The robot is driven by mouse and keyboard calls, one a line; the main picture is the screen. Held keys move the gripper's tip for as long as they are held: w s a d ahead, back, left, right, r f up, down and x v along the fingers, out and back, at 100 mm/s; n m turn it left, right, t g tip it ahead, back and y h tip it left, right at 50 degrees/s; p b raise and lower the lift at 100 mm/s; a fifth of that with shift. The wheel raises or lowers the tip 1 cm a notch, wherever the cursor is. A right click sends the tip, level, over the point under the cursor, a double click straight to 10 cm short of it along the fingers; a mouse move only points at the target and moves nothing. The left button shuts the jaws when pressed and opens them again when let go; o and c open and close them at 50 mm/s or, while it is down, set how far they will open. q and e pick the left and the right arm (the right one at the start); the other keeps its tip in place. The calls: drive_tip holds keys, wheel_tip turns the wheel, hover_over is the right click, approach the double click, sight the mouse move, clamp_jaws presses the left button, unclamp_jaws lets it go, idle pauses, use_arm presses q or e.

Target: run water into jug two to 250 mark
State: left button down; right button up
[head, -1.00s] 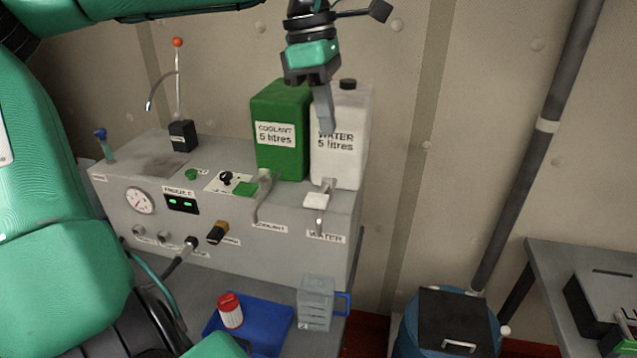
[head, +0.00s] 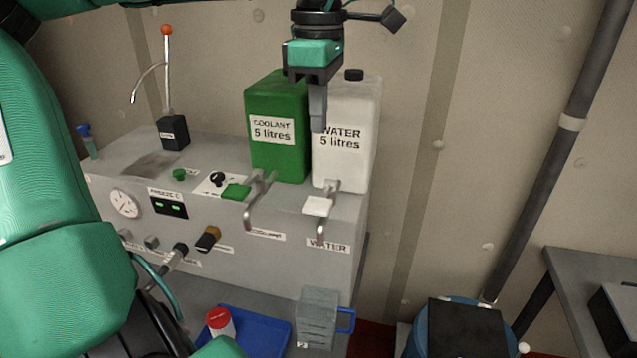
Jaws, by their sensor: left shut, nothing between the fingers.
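The clear jug with a blue handle (head: 317,318) stands on the lower shelf, below the water tap. My right gripper is not in view.
The green coolant tank (head: 277,155) with its own tap (head: 256,203) stands just left of the water tank. A blue tray (head: 262,333) with a red-lidded container (head: 220,322) lies left of the jug. A blue bin (head: 465,328) and a grey table (head: 590,275) are at right.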

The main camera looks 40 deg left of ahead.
use_arm(q)
drive_tip(key=p, duration=0.2)
approach(319, 202)
wheel_tip(319, 202, down, 5)
drive_tip(key=shift+f+p, duration=0.15)
drive_tip(key=shift+p, duration=1)
drive_tip(key=shift+f, duration=0.8)
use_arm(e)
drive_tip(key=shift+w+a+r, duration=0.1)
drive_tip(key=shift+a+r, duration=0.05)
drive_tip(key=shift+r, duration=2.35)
